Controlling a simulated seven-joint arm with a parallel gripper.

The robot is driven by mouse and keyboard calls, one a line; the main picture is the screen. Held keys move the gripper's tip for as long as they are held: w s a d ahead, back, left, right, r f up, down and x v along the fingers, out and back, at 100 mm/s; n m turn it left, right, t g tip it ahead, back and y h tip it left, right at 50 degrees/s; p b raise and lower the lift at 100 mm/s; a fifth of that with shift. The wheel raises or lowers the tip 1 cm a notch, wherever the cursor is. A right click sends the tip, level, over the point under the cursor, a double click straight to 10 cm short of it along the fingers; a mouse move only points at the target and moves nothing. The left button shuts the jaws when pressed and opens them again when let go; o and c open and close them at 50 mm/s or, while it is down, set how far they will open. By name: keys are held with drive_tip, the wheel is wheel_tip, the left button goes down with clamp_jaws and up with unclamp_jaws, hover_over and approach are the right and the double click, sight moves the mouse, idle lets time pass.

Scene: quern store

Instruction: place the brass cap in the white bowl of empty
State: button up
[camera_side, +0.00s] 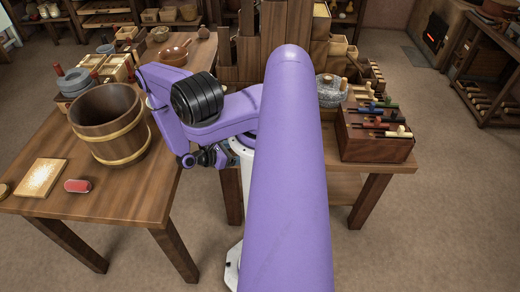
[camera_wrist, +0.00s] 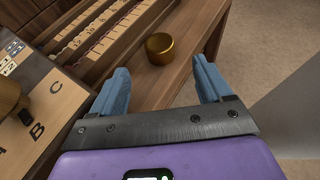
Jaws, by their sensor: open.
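The brass cap (camera_wrist: 160,50), a short round gold-brown piece, sits on a wooden surface in the wrist view, just beside a slotted wooden rack. My gripper (camera_wrist: 160,68) has its two blue fingers apart, with nothing between them. The cap shows in the gap just beyond the fingertips; I cannot tell how high the fingers are above the surface. I cannot pick out the white bowl in either view.
The slotted rack (camera_wrist: 103,25) stands close left of the cap, with a lettered board (camera_wrist: 50,108) nearer. The surface's edge is close on the right. In the side view, a wooden bucket (camera_side: 110,125), a pale board (camera_side: 41,177) and a red piece (camera_side: 78,185) occupy the left table.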

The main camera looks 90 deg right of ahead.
drive_tip(key=shift+w+d, duration=0.2)
